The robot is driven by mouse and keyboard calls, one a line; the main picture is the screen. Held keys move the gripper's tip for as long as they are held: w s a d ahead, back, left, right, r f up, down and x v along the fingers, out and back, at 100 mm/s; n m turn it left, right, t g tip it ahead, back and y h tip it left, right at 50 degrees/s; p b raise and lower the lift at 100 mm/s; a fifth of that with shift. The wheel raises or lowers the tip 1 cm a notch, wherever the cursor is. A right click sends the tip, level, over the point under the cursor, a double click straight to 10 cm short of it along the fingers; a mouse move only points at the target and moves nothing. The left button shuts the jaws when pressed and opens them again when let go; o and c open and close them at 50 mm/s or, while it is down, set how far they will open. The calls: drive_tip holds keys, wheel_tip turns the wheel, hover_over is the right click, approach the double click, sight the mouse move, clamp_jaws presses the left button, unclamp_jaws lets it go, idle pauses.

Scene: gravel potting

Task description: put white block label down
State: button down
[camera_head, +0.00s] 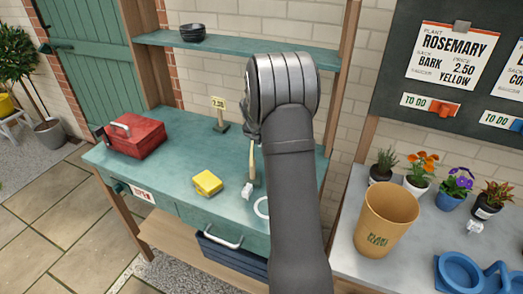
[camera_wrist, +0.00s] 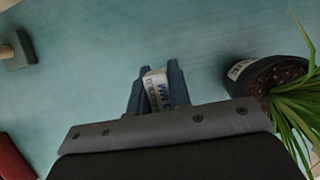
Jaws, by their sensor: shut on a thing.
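The white block label (camera_wrist: 156,88) with dark print sits between the two dark fingers of my gripper (camera_wrist: 157,92) in the wrist view. My gripper is shut on it, and the label is slightly tilted. The teal bench top (camera_wrist: 100,45) lies beyond the fingers; I cannot tell if the label touches it. In the head view my arm hides the gripper and the held label.
A dark pot (camera_wrist: 262,75) with a spiky green plant stands right of my gripper in the wrist view.

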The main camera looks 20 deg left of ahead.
drive_tip(key=shift+f, duration=1.6)
drive_tip(key=shift+f, duration=0.15)
drive_tip(key=c, duration=1.3)
unclamp_jaws()
drive_tip(key=shift+c, duration=0.2)
drive_tip(key=v, duration=1.2)
drive_tip(key=shift+r, duration=0.25)
